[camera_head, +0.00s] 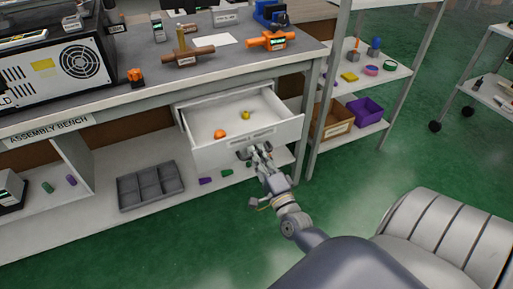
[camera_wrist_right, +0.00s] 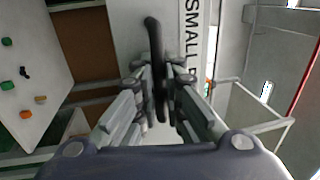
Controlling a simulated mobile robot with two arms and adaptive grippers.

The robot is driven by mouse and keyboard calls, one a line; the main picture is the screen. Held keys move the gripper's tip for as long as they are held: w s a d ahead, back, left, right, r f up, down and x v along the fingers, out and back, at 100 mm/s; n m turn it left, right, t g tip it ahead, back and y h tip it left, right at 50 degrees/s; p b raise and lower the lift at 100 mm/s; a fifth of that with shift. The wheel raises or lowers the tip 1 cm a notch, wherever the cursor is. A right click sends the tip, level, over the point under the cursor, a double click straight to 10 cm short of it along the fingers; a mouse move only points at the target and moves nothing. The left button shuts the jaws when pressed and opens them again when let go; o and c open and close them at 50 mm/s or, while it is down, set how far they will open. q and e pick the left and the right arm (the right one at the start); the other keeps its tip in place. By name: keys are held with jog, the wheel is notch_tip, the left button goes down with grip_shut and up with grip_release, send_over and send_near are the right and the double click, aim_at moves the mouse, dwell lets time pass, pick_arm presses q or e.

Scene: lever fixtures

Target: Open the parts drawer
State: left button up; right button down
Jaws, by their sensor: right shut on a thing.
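The white parts drawer (camera_head: 212,154) stands pulled out from under the assembly bench. An orange thing (camera_head: 220,134) and a small yellow thing (camera_head: 245,115) lie inside it. My right gripper (camera_head: 258,152) is at the drawer front, shut on the dark drawer handle. In the right wrist view the black handle (camera_wrist_right: 152,40) runs between the fingers (camera_wrist_right: 158,78), beside a label with "SMALL" on it. Part of the handle is hidden by the fingers. My left gripper is not in view.
The assembly bench (camera_head: 130,85) carries a fan unit (camera_head: 60,65) and valve-like fixtures. A grey divided tray (camera_head: 150,186) and small green and purple pieces lie on the lower shelf. A rack with bins (camera_head: 367,110) stands right of the drawer. Green floor is free in front.

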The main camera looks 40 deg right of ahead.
jog(key=shift+s+a, duration=0.1)
jog(key=shift+s, duration=0.05)
jog(key=c, duration=2)
grip_release()
jog(key=shift+o, duration=0.2)
jog(key=v, duration=1.2)
jog(key=shift+f, duration=0.1)
